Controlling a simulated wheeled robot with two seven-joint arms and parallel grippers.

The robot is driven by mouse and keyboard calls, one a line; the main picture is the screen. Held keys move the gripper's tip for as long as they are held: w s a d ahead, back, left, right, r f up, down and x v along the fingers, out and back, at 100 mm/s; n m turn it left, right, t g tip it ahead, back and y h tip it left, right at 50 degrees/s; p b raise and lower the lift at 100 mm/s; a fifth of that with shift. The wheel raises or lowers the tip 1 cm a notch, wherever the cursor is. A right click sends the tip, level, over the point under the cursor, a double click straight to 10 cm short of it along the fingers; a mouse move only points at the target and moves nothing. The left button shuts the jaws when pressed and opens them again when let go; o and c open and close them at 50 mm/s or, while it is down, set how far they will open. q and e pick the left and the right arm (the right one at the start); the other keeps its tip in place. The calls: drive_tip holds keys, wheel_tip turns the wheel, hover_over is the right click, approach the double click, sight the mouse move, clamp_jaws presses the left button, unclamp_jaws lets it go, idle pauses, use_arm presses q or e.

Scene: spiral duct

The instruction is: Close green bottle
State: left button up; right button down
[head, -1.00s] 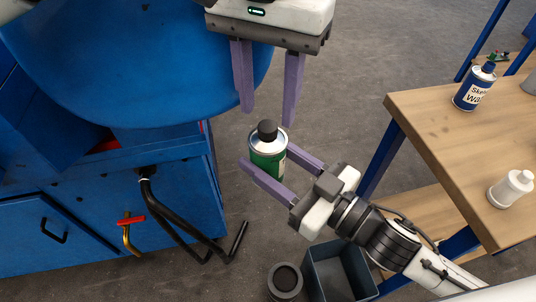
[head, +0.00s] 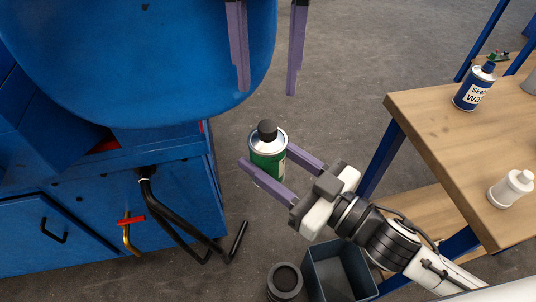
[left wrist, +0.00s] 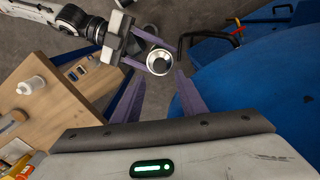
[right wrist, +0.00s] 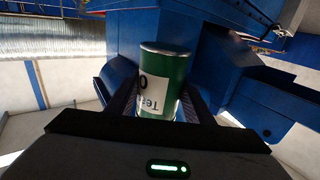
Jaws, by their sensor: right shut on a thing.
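The green bottle (head: 266,167) stands upright with a black cap (head: 267,130) on its top. How tightly the cap sits cannot be seen. My right gripper (head: 266,155) is shut on the bottle's sides and holds it in the air. The right wrist view shows the bottle's green body (right wrist: 165,75) and part of a white label between the fingers. My left gripper (head: 267,92) is open and empty, above the bottle in the head view and apart from it. The left wrist view shows the bottle's round top (left wrist: 160,61) beyond the left fingertips.
A blue machine (head: 130,60) with a rounded edge fills the left, with black hoses (head: 175,225) below. A wooden table (head: 440,130) at right carries a blue-labelled can (head: 474,88) and a white bottle (head: 509,189). A grey bin (head: 340,275) stands on the floor.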

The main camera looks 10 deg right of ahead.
sight(268, 125)
use_arm(q)
drive_tip(key=shift+f, duration=4)
clamp_jaws()
drive_tip(key=m, duration=0.3)
drive_tip(key=shift+m, duration=0.3)
